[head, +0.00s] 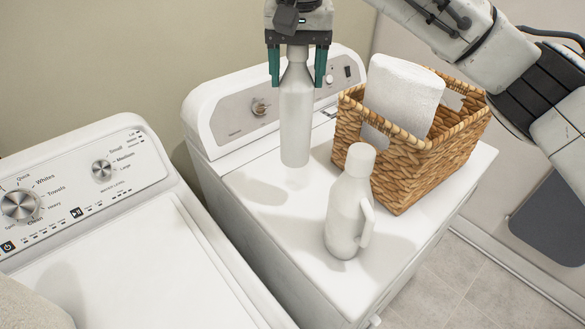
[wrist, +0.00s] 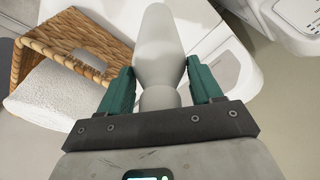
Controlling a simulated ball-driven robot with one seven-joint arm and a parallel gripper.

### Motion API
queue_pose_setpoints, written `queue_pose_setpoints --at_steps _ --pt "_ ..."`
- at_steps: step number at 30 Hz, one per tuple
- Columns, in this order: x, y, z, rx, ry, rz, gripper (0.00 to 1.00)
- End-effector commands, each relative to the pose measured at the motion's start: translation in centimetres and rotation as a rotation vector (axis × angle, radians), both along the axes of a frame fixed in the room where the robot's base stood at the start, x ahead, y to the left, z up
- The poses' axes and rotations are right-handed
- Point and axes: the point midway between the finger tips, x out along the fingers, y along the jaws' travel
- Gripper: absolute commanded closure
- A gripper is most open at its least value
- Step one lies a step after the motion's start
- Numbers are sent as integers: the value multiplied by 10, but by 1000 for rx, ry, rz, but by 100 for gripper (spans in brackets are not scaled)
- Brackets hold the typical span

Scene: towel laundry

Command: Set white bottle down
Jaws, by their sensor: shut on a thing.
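My gripper (head: 297,65) is shut on the neck of a tall white bottle (head: 297,118) in the head view. The bottle hangs upright, and its base looks to be above or just at the top of the right-hand machine (head: 255,245); a faint shadow shows below it. In the wrist view the green fingers of my gripper (wrist: 158,88) sit on both sides of the bottle (wrist: 158,45). A second white bottle with a handle (head: 348,210) stands on the machine top, in front and to the right of the held bottle.
A wicker basket (head: 400,175) with a rolled white towel (head: 405,92) stands at the machine's back right. The control panel (head: 240,112) rises behind the held bottle. A washer (head: 120,260) stands to the left across a gap. The machine top's front left is clear.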

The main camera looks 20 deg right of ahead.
Motion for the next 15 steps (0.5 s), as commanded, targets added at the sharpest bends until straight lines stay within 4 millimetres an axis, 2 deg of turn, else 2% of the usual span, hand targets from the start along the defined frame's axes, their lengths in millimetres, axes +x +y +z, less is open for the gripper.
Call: queue_pose_setpoints --at_steps 1,3,8,15 --pt "3 2 -13 -1 3 8 100" --pt "7 3 -24 -5 3 14 100" --pt "10 3 -43 -13 3 21 100" --pt "10 3 -83 -14 3 21 100"
